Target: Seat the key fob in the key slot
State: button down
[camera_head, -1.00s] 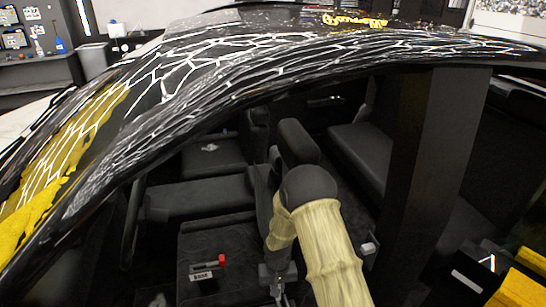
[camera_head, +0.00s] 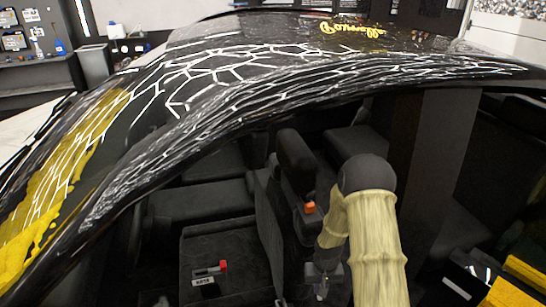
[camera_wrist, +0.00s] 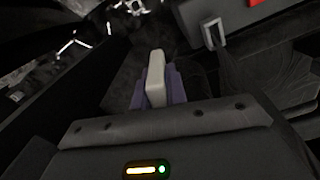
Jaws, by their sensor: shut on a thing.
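My gripper (camera_wrist: 156,88) is in the wrist view, its purple-grey fingers on both sides of a pale, block-like piece, probably the key fob (camera_wrist: 155,75). The piece points away from the palm, and its far end shows no clear contact with anything. In the head view my gripper (camera_head: 322,283) hangs low inside the car, right of the dark seat and panel. What it holds is too small to make out there. I cannot identify the key slot with certainty in either view.
A small red-ended lever (camera_head: 222,266) with a white label sits on a dark surface left of my gripper. An orange-red buckle (camera_head: 309,208) is beside the seat (camera_head: 296,160). The dark roof edge arches above my arm. Yellow-and-black boxes (camera_head: 505,280) stand at lower right.

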notch_tip(320, 180, up, 4)
jog(key=p, duration=0.3)
jog(key=shift+a+r, duration=0.15)
jog(key=shift+r, duration=0.05)
jog(key=shift+w+f, duration=0.1)
dwell(0.5)
